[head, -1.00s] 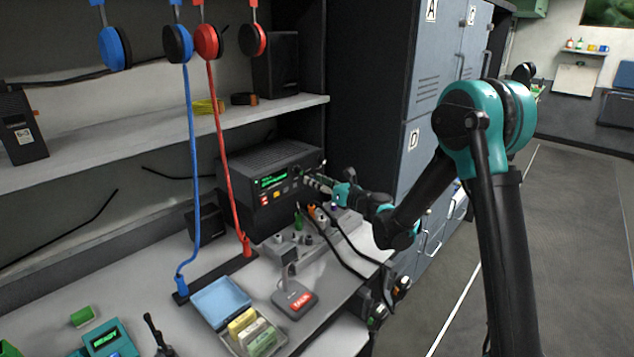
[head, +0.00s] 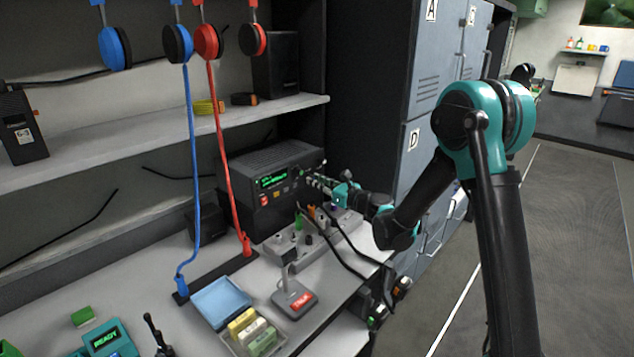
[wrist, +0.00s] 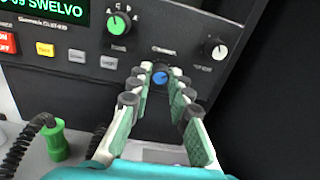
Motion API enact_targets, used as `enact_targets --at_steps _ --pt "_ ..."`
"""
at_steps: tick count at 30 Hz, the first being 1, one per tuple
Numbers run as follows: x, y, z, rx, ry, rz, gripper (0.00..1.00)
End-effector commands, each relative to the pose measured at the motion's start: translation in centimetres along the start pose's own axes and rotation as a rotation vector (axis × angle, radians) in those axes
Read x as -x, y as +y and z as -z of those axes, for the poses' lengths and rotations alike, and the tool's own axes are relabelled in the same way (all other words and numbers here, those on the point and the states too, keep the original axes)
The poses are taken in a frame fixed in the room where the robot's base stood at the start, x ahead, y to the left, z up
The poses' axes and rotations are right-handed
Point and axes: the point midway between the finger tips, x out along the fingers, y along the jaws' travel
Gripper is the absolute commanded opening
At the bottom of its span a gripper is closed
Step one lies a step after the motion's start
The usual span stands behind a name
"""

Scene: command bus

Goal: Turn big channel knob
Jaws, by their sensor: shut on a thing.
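The radio (head: 270,185) is a dark box with a green display, standing on the bench. In the wrist view its front panel has a blue-faced knob (wrist: 159,77) under a label that seems to read Channel. My gripper (wrist: 160,71) is shut on this blue knob, one finger on each side. The fingers hide part of the knob's sides. A larger green-faced knob (wrist: 117,24) sits up and left of it, and a small white-faced knob (wrist: 217,49) up and right. In the head view my gripper (head: 318,181) reaches the radio's right front.
Below the radio is a grey panel (head: 330,236) with connectors and black cables. A green plug (wrist: 57,141) stands at the lower left in the wrist view. Lockers (head: 420,150) rise to the right. A red cable (head: 228,165) hangs left of the radio.

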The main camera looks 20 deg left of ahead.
Motion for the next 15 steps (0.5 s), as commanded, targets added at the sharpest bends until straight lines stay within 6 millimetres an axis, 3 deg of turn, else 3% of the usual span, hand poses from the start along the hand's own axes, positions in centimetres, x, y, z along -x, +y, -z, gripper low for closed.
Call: enact_targets --at_steps 15 --pt "0.03 0.03 0.06 0.488 -0.014 -0.003 0.00"
